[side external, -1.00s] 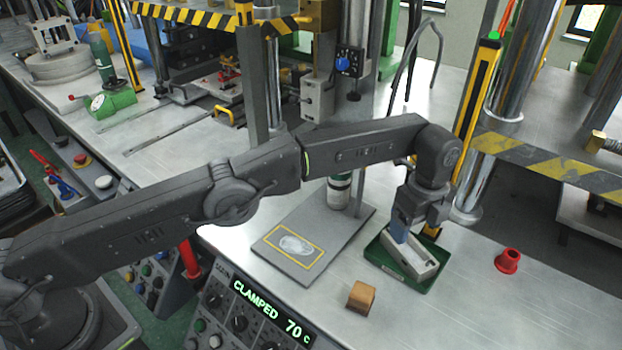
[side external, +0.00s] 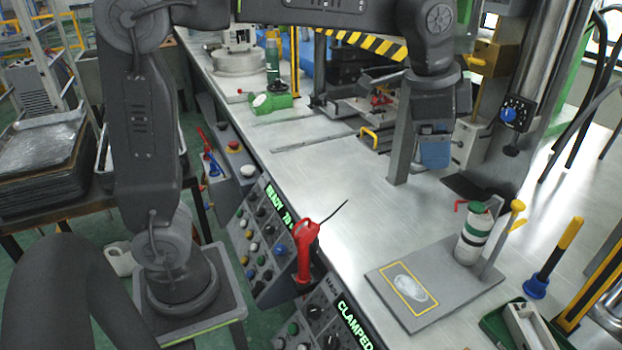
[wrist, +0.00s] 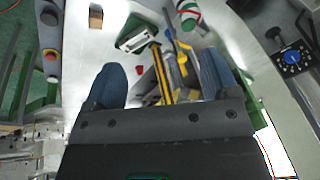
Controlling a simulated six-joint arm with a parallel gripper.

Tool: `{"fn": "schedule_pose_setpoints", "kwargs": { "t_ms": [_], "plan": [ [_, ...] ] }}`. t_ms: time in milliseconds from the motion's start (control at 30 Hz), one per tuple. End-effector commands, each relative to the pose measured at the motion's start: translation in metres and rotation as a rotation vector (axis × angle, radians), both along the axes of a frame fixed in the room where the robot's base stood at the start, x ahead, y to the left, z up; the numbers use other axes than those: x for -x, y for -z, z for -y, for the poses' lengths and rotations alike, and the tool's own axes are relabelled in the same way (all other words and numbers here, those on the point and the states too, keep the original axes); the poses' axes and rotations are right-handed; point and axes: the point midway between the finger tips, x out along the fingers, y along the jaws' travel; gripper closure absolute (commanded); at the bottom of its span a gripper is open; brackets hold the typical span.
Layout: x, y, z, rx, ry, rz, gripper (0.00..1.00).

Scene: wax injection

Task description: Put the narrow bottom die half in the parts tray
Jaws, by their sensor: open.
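A light grey, trough-like block (side external: 527,328), which looks like the narrow bottom die half, lies in a green tray (side external: 493,327) at the lower right of the side view, partly cut off by the frame. The block (wrist: 136,38) and tray (wrist: 135,22) also show near the top of the wrist view. My gripper (side external: 435,152) is raised well clear of the tray, up and to its left in the side view. In the wrist view its blue fingers (wrist: 163,84) are wide apart with nothing held between them.
A grey plate with a yellow outline (side external: 436,312) carries a white and green bottle (side external: 472,238). A yellow-black post (side external: 552,258) stands near the tray. A red handle (side external: 305,250) stands at the bench edge. A wooden block (wrist: 96,17) and red cup (wrist: 140,70) show in the wrist view. Mid-bench is clear.

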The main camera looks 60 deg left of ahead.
Motion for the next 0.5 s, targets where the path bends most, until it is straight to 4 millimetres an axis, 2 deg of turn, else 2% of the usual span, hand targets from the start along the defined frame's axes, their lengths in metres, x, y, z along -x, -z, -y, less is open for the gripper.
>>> {"fn": "schedule_pose_setpoints", "kwargs": {
  "t_ms": [33, 133, 300, 400, 500],
  "plan": [
    [0.023, -0.004, -0.014, 0.021, -0.076, 0.02, 0.19],
    [0.064, -0.001, -0.036, 0.067, -0.229, 0.052, 0.19],
    [0.132, 0.022, -0.064, 0.149, -0.48, 0.108, 0.19],
    [0.162, 0.041, -0.074, 0.192, -0.598, 0.133, 0.19],
    [0.183, 0.057, -0.08, 0.224, -0.683, 0.151, 0.19]
  ]
}}
